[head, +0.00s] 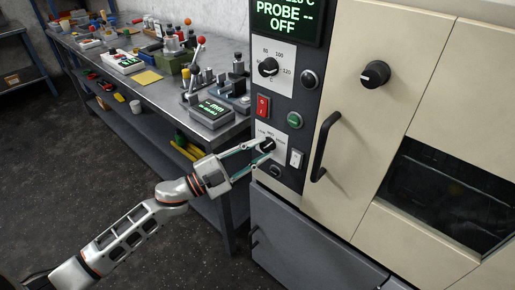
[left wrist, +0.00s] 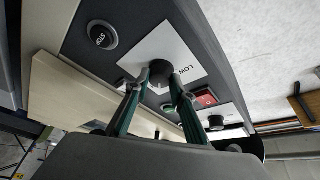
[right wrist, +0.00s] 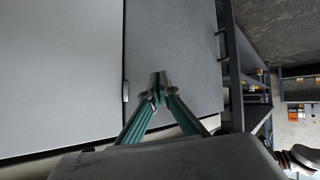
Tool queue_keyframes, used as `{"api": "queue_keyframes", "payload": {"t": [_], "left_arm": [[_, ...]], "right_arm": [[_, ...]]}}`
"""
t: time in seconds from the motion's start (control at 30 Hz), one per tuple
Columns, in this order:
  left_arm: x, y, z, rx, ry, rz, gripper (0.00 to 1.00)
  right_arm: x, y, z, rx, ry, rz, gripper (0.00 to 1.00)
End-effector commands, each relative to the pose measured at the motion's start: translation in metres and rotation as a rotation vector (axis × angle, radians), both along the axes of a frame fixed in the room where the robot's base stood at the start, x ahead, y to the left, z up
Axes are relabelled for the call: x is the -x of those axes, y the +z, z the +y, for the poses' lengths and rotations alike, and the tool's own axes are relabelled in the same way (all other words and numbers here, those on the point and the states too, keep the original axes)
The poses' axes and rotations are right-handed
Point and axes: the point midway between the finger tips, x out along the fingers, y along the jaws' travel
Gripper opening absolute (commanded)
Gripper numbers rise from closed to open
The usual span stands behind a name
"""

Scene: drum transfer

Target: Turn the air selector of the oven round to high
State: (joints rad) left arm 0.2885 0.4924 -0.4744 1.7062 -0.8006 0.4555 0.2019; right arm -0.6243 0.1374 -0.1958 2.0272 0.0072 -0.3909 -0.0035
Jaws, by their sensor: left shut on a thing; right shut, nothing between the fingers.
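The air selector (head: 268,145) is a small black knob on a white plate low on the oven's dark control panel. In the left wrist view the knob (left wrist: 161,71) sits between my left fingertips, and LOW is readable on its plate. My left gripper (left wrist: 164,84) is shut on it, one finger on each side; its arm reaches in from the left in the head view. I cannot make out where the knob's pointer is aimed. My right gripper (right wrist: 157,84) is shut and empty, in front of a plain grey surface. It does not show in the head view.
Around the selector are a white rocker switch (head: 296,158), a red switch (head: 262,106), a green button (head: 294,120) and a temperature dial (head: 268,67). The black door handle (head: 325,146) sticks out to the right. A workbench (head: 150,85) with tools stands on the left.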

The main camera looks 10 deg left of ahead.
Motion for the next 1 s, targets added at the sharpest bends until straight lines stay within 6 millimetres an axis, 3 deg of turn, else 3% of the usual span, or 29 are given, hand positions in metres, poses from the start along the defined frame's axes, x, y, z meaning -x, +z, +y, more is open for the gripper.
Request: {"api": "queue_keyframes", "payload": {"t": [0.33,0.9,0.93,1.0], "left_arm": [[0.0,0.001,0.0,-0.136,-0.001,-0.076,0.02],[0.0,-0.001,0.0,-0.165,0.0,-0.09,0.02],[0.0,-0.001,0.0,-0.165,0.0,-0.09,0.29],[0.0,0.0,0.0,-0.164,-0.001,-0.09,0.4]], "right_arm": [[0.009,0.005,0.006,-0.015,0.005,0.019,0.0],[0.008,0.004,0.004,-0.012,0.002,0.019,0.0],[0.008,0.004,0.003,-0.013,0.003,0.018,0.0],[0.007,0.005,0.003,-0.012,0.002,0.016,0.0]]}}
